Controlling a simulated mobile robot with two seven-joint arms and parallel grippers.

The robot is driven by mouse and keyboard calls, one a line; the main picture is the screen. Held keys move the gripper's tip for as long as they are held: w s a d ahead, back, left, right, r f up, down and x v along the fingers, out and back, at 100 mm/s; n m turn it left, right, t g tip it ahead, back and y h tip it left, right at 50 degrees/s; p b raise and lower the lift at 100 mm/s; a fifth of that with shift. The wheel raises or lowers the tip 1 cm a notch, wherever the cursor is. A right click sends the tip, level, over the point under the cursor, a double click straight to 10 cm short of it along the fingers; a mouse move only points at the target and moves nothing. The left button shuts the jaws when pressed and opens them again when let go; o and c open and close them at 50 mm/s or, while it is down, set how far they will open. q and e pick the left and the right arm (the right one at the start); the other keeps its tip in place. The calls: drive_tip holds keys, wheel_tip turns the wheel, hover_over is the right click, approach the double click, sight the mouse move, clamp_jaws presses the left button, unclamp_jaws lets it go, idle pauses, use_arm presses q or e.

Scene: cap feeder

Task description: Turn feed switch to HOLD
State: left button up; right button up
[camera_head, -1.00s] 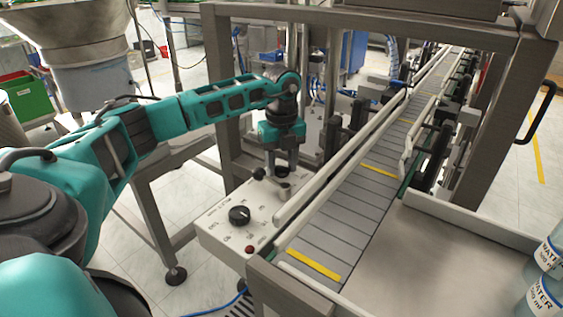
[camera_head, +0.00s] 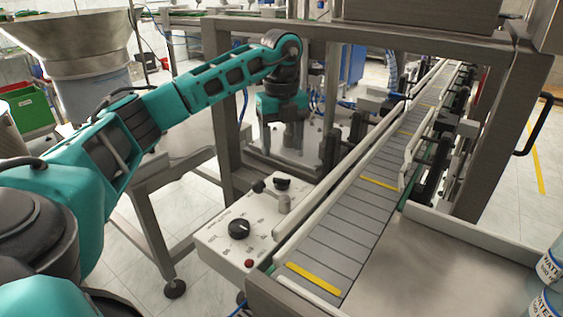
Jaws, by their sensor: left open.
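The white control box (camera_head: 212,243) stands at the near left end of the conveyor. On its top are a large black knob (camera_head: 239,228) with a white pointer mark, a red button (camera_head: 248,263), a black switch knob (camera_head: 282,183) at the back, a small black part (camera_head: 259,186) beside it, and a short grey post (camera_head: 284,203). The labels are too small to read, so I cannot tell which control is the feed switch or its setting. My left gripper (camera_head: 286,142) is open, pointing down above and behind the back controls, apart from them. My right gripper is out of view.
The conveyor (camera_head: 335,225) with its pale side rails runs just right of the box. A grey steel frame post (camera_head: 226,120) stands left of my gripper. A bare metal tray (camera_head: 440,265) with water bottles (camera_head: 552,270) lies at the right.

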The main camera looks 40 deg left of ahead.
use_arm(q)
wheel_tip(320, 180, up, 4)
idle(0.8)
